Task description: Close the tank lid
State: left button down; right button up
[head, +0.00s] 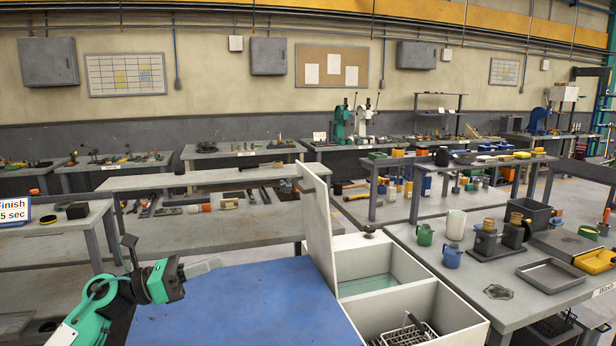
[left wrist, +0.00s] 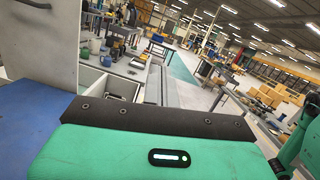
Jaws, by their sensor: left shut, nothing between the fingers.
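The tank (head: 435,291) is a pale box with compartments open at the top; one holds clear greenish liquid (head: 367,284). Its lid (head: 319,222) stands upright as a pale flat panel along the tank's left edge. In the left wrist view the lid (left wrist: 42,42) fills the upper left corner. My left gripper (head: 208,266) is shut and empty, above the blue surface, left of the lid and apart from it. My right gripper is in neither view.
The blue surface (head: 235,312) left of the tank is bare. A wire basket (head: 408,333) sits in the tank's near compartment. Right of the tank, a grey table (head: 456,272) carries a green mug (head: 424,235), a blue mug (head: 451,256) and a metal tray (head: 553,274).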

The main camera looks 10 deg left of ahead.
aim_at(313, 191)
jog(key=i, duration=1.4)
